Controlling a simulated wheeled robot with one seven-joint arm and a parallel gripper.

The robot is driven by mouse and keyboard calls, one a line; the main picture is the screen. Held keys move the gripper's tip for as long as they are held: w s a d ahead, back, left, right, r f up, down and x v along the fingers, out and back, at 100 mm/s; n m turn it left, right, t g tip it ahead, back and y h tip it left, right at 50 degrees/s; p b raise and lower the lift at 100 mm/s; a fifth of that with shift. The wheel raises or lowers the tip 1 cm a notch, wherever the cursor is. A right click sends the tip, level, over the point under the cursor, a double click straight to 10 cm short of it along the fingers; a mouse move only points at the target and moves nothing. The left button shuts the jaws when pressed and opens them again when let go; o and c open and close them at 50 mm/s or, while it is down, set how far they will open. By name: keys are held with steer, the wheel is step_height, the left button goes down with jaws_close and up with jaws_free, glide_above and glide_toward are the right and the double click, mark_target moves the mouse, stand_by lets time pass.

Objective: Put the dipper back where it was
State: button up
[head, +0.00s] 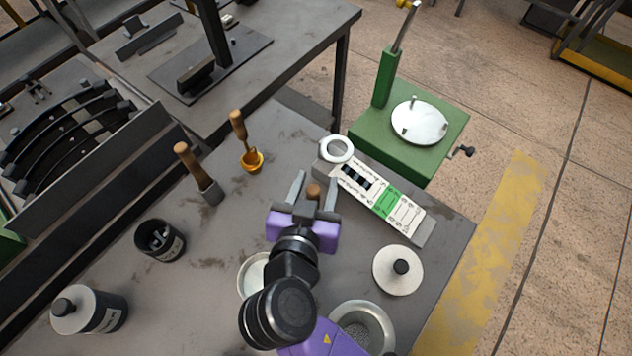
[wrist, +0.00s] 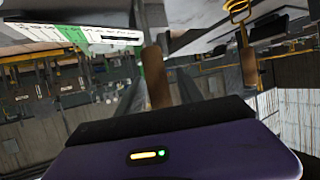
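My gripper (head: 316,188) points down and away over the table. A brown wooden handle (head: 313,191) stands between its fingers. In the wrist view the handle (wrist: 157,78) lies between the two fingers, which close in on it. A dark part shows beyond it; its lower end is hidden, so I cannot tell whether this is the dipper. Another wooden-handled tool (head: 238,126) stands upright in an orange-yellow cup or ring (head: 252,161), left of my gripper; it also shows in the wrist view (wrist: 249,66). A third wooden-handled tool (head: 190,165) has a grey cylindrical end.
A white-and-green labelled board (head: 388,203) and a pale ring (head: 336,149) lie right of my gripper. A round lid (head: 398,270), metal bowl (head: 363,322), pale dish (head: 250,277), black cup (head: 160,240) and lidded pot (head: 90,309) surround my arm. A green stand (head: 425,150) is beyond.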

steer(key=shift+r, duration=0.15)
steer(key=b+v, duration=0.1)
steer(key=v, duration=1.1)
steer(key=shift+b, duration=0.35)
